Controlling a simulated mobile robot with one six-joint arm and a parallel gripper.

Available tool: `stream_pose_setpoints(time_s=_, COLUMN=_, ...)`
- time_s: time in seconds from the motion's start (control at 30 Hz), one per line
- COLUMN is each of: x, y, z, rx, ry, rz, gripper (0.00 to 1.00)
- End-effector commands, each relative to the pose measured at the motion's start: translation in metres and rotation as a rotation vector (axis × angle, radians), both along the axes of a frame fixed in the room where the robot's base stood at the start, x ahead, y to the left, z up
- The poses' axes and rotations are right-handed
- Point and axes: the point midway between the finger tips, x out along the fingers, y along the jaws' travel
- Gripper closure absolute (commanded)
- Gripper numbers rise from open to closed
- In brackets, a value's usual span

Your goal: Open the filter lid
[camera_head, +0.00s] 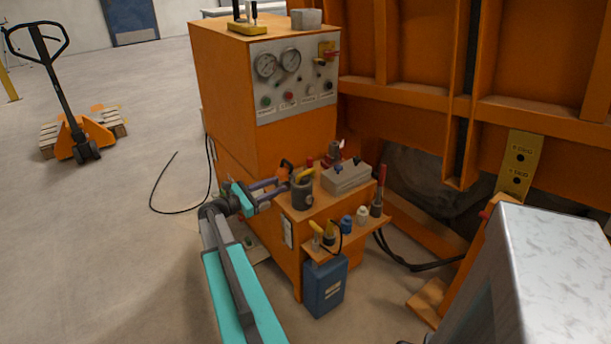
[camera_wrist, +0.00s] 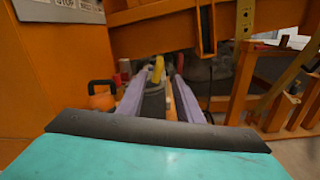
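A dark grey cylindrical pot (camera_head: 302,196), which looks like the filter, stands on the orange ledge of the machine. A yellow handle (camera_head: 304,175) lies across its top, and the lid looks closed. My gripper (camera_head: 284,186) reaches toward the pot from the left, close to it. In the wrist view my gripper's two purple fingers (camera_wrist: 159,85) are apart, with the yellow handle (camera_wrist: 157,70) and part of the dark pot (camera_wrist: 154,103) showing between them. The gripper looks open and holds nothing. Whether a finger touches the pot, I cannot tell.
An orange cabinet (camera_head: 225,90) with a gauge panel (camera_head: 293,78) rises behind. A grey box (camera_head: 346,177) sits right of the pot. A lower shelf (camera_head: 350,236) carries small bottles, with a blue canister (camera_head: 325,286) below. Open floor (camera_head: 120,260) lies left.

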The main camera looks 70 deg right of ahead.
Motion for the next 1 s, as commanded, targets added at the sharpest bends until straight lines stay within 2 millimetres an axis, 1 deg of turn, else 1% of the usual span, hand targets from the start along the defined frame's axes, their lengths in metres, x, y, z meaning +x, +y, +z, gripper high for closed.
stream_pose_setpoints(time_s=0.27, x=-0.001, y=-0.001, z=-0.001, rx=0.001, ry=-0.002, rz=-0.001, gripper=0.67)
stream_pose_setpoints(time_s=0.47, x=-0.006, y=-0.010, z=-0.001, rx=0.001, ry=-0.002, rz=-0.001, gripper=0.67)
stream_pose_setpoints(time_s=0.67, x=-0.019, y=-0.030, z=0.000, rx=0.001, ry=-0.002, rz=-0.002, gripper=0.67)
stream_pose_setpoints(time_s=1.0, x=-0.046, y=-0.071, z=-0.001, rx=0.002, ry=-0.002, rz=-0.003, gripper=0.67)
